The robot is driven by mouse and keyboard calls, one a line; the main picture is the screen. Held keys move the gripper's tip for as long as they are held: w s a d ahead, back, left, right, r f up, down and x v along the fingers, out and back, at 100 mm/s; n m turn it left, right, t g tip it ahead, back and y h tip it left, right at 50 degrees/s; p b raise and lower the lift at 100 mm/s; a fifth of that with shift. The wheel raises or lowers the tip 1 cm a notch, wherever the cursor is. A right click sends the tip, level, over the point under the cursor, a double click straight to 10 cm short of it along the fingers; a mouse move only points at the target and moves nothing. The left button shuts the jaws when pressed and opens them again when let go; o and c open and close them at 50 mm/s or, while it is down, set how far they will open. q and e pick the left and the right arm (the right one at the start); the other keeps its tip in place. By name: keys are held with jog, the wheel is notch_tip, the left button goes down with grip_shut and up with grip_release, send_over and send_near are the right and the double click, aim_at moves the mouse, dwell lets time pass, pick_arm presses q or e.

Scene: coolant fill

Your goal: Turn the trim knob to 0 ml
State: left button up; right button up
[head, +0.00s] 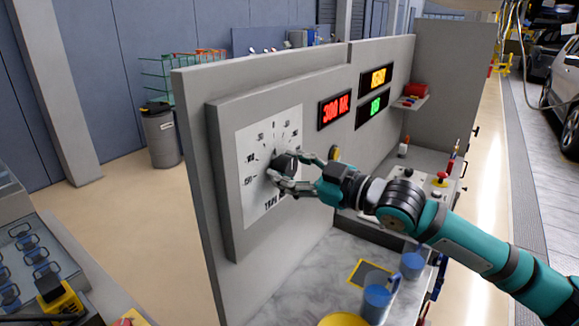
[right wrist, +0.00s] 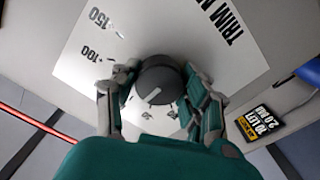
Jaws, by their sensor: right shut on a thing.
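The trim knob (head: 288,162) is a dark round knob on a white dial plate (head: 252,150) on the grey panel. My right gripper (head: 277,176) is shut on the knob, with fingers on both sides. In the right wrist view the gripper (right wrist: 157,88) holds the knob (right wrist: 160,74), whose pale pointer line points to the lower left, roughly toward the dial's top. Fingers hide other marks, and the number at the pointer is not readable. My left gripper is not in view.
A red display (head: 335,111) reads about 300 ML; a yellow one (head: 376,77) and a green one (head: 372,108) are beside it. Blue jugs (head: 377,303) stand on the bench below. A yellow-black label (right wrist: 257,118) is near the dial. A grey bin (head: 161,137) stands behind.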

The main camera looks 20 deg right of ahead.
aim_at(292, 170)
dwell(0.3)
jog(key=o, duration=1.2)
jog(key=shift+s+d, duration=0.1)
jog(key=v, duration=0.6)
jog(key=shift+f, duration=0.1)
jog(key=shift+s+d, duration=0.35)
jog(key=shift+s, duration=0.2)
